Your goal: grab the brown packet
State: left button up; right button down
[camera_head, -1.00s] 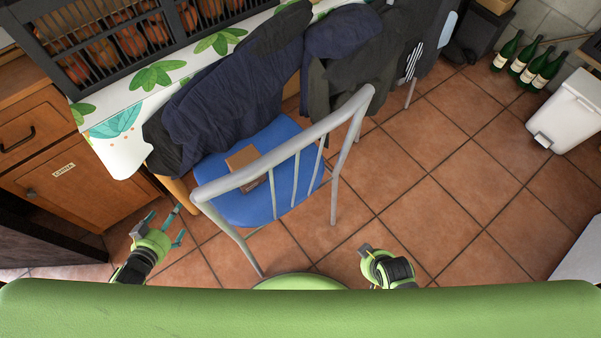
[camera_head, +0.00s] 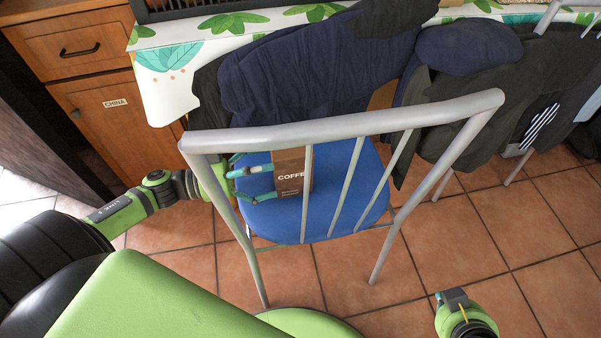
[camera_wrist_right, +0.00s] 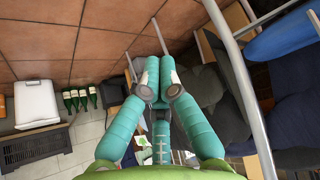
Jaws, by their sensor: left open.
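The brown packet (camera_head: 290,163), with "COFFE" legible on it, stands on the blue chair seat (camera_head: 345,205), partly behind a backrest bar. My left gripper (camera_head: 257,180) is open at the packet's left side, behind the grey backrest. Its teal fingers reach toward the packet, some tips close to or at its left edge; I cannot tell whether they touch. My right gripper (camera_head: 452,297) is low at the right, away from the chair. Its teal fingers (camera_wrist_right: 160,85) are close together in the right wrist view with nothing seen between them; the packet is not visible there.
The grey chair frame (camera_head: 345,128) stands between me and the packet. Dark clothes (camera_head: 300,75) hang behind the seat by a leaf-patterned table (camera_head: 170,95). A wooden cabinet (camera_head: 105,125) is at left. Tiled floor (camera_head: 445,235) is clear at right. Bottles (camera_wrist_right: 80,98) and a white bin (camera_wrist_right: 36,103) stand farther off.

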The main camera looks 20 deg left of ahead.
aim_at(293, 164)
pick_arm(q)
jog(key=x, duration=0.1)
jog(key=b+x, duration=0.1)
jog(key=x, duration=0.3)
jog(key=shift+w+r, duration=0.1)
jog(key=shift+r, duration=0.15)
jog(key=shift+w+d, duration=0.2)
jog(key=shift+d, duration=0.05)
jog(key=c, duration=1.4)
pick_arm(e)
jog(key=w+a+r+t+y, duration=0.1)
jog(key=w+a+r+t, duration=0.2)
jog(key=w+r+t, duration=0.2)
jog(key=shift+w+a+r+n+y, duration=0.15)
jog(key=shift+w+r+n+y, duration=0.15)
jog(key=shift+w+r, duration=0.3)
